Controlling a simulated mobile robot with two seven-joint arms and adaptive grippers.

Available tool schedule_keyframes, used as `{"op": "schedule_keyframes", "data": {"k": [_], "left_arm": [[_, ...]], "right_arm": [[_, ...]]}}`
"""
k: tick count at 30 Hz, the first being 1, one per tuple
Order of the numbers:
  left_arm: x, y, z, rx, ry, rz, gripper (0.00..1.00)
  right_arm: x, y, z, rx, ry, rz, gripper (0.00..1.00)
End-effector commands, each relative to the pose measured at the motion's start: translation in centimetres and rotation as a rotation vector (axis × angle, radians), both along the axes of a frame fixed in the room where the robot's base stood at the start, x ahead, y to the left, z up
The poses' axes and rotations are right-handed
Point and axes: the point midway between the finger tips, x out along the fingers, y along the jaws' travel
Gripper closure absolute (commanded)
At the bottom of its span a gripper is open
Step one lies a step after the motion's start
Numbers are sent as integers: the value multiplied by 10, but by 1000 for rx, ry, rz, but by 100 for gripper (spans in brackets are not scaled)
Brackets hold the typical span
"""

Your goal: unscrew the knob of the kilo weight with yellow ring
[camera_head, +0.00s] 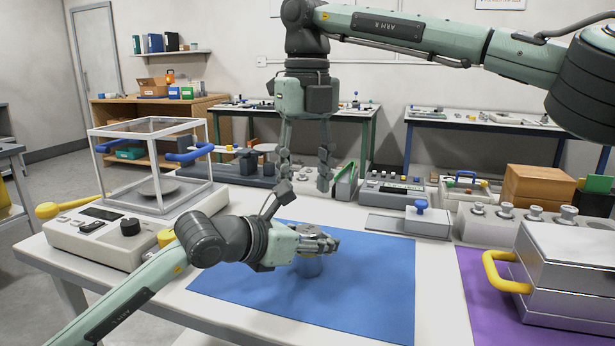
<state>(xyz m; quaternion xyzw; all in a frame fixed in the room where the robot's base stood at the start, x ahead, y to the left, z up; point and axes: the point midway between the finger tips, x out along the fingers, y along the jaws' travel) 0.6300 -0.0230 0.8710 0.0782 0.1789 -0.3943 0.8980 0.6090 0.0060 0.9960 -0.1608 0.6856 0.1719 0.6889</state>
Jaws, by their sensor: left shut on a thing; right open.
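The gripper hides the weight's top, so I cannot make out a knob or a yellow ring. My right gripper (304,186) hangs from above, pointing down, behind and above the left gripper. Its two fingers are spread wide with nothing between them.
A glass-sided balance (112,238) with blue handles stands at left. Behind the mat are a grey device (395,188) and a flat scale (395,223) with a blue knob. At right are several weights in a block (480,228) and a metal case (565,265) on a purple mat (485,325).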

Motion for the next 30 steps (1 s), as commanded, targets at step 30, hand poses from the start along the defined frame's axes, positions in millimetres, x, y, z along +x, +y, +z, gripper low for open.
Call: {"op": "schedule_keyframes", "data": {"k": [30], "left_arm": [[0, 0, 0, -1, 0, -1, 100]], "right_arm": [[0, -4, -80, -17, 1, -5, 60]]}}
